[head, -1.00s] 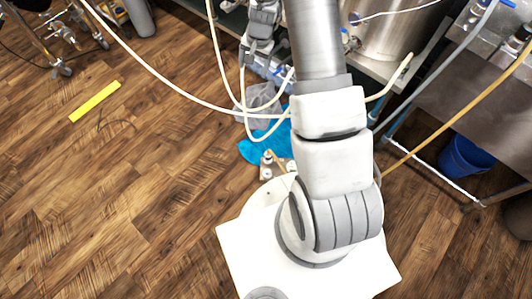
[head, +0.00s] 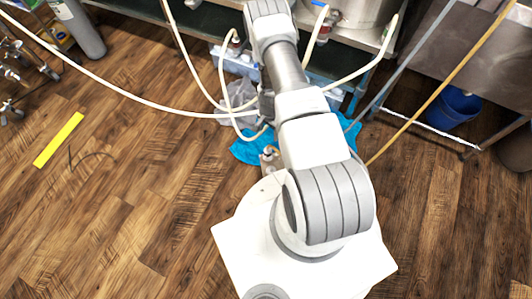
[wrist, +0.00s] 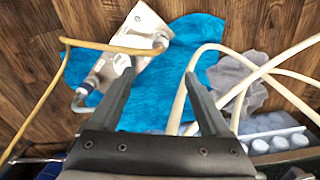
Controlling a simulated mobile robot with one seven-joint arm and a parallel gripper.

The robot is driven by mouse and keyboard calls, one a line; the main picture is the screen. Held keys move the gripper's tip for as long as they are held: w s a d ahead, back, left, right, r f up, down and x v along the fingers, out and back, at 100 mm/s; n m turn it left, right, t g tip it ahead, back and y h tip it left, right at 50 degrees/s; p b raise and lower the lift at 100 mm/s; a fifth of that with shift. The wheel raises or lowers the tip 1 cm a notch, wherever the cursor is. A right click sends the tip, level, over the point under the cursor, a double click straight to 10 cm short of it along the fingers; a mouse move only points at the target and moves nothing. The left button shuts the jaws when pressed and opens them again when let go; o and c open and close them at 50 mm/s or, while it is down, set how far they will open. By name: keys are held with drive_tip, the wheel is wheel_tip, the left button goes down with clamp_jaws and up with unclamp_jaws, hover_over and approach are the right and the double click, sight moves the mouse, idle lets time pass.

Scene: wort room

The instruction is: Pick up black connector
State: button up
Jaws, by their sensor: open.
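I cannot make out a black connector with certainty in any view. My gripper (wrist: 158,78) is open in the wrist view, its two dark fingers spread apart. Nothing is held between them; the bright blue cloth (wrist: 165,95) on the floor shows through the gap. A tan hose (wrist: 105,46) passes across the view beyond the left fingertip. Pale hoses (wrist: 262,72) run on the right, beyond and beside the right finger. In the head view the gripper is not clear, as my arm hides much of that area.
A metal fitting with a blue band (wrist: 85,90) lies left of the fingers, by a pale beige piece (wrist: 140,40). A grey cloth (wrist: 238,82) and several white-capped containers (wrist: 272,143) are at right. In the head view, a blue bucket (head: 453,106) stands right; floor at left is mostly open.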

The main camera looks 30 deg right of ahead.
sight(268, 151)
wheel_tip(268, 151, down, 12)
drive_tip(key=b, duration=0.4)
drive_tip(key=shift+s+b, duration=0.15)
drive_tip(key=shift+b, duration=0.2)
drive_tip(key=shift+a+f+b, duration=0.15)
drive_tip(key=shift+f+b, duration=1.5)
drive_tip(key=shift+f, duration=1.45)
drive_tip(key=shift+r, duration=0.1)
clamp_jaws()
